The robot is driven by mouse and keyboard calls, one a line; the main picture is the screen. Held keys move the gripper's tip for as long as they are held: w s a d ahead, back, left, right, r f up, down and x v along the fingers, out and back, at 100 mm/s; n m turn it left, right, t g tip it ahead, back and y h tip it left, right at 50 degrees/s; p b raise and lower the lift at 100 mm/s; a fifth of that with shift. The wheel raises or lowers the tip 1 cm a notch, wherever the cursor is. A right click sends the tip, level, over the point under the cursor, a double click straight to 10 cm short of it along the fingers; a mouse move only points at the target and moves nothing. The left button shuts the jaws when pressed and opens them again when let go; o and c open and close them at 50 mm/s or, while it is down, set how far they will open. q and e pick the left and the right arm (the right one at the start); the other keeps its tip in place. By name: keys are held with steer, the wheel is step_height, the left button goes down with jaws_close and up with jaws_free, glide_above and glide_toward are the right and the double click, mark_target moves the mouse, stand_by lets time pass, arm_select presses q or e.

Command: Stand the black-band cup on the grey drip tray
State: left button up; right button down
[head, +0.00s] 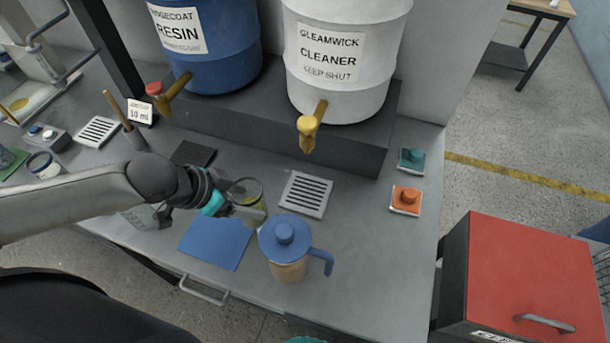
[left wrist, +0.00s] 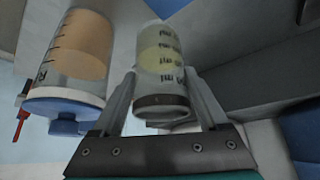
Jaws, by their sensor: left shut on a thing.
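My left gripper (head: 234,206) is shut on a clear cup (head: 249,194) with a dark band at its rim and pale yellow liquid inside. The cup also shows between the fingers in the left wrist view (left wrist: 161,70), with graduation marks on its wall. In the head view it is just left of a light grey slotted drip tray (head: 306,194), near the blue mat. The tray's visible top is bare. I cannot tell the cup's height above the bench. My right gripper is not in view.
A blue-lidded jug (head: 286,250) stands close in front of the cup and tray. A yellow tap (head: 310,128) juts out above and behind the tray. A blue mat (head: 216,242) lies front left. Another slotted tray (head: 98,131) and a jar (head: 44,165) are far left.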

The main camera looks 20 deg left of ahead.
arm_select(q)
steer(key=shift+w+d+f+b, duration=0.1)
steer(key=shift+w+d+f, duration=0.5)
steer(key=shift+w+d, duration=1.1)
steer(key=shift+w+d+f+b, duration=0.1)
steer(key=shift+w+d+f, duration=0.45)
steer(key=shift+w+d, duration=1.15)
steer(key=shift+w+d+f+b, duration=0.1)
steer(key=shift+w+d+f, duration=0.65)
steer(key=shift+w, duration=1.7)
steer(key=shift+d+r, duration=0.1)
steer(key=shift+d, duration=0.05)
steer(key=o, duration=1.4)
steer(key=shift+r, duration=0.15)
steer(key=p+v, duration=0.2)
steer(key=v, duration=1)
